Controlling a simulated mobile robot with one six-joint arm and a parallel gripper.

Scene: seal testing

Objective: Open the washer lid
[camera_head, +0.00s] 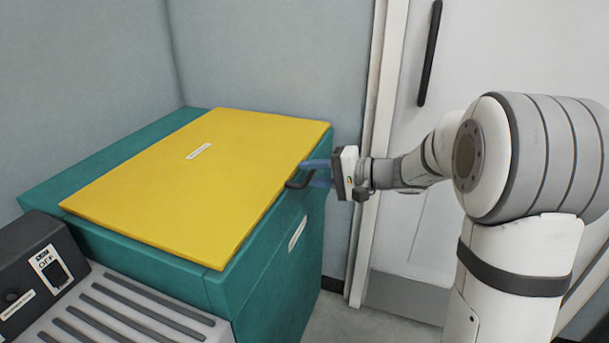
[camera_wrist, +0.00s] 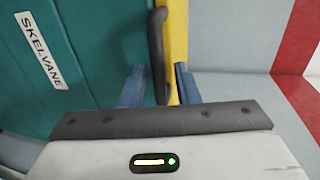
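The washer is a teal box (camera_head: 262,290) with a flat yellow lid (camera_head: 190,185) lying shut on its top. A dark bar handle (camera_head: 297,182) sits at the lid's right edge; it also shows in the wrist view (camera_wrist: 156,40). My gripper (camera_head: 317,173) is at this handle, reaching in from the right. In the wrist view its two blue fingers (camera_wrist: 158,85) stand on either side of the handle, with gaps showing, so it is open. The handle's lower end is partly hidden behind my gripper's body.
A dark control box (camera_head: 38,270) with a switch and a grey slatted surface (camera_head: 130,315) are at the front left. Grey walls stand behind the washer. A white door (camera_head: 470,70) with a dark handle (camera_head: 430,55) is behind my arm.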

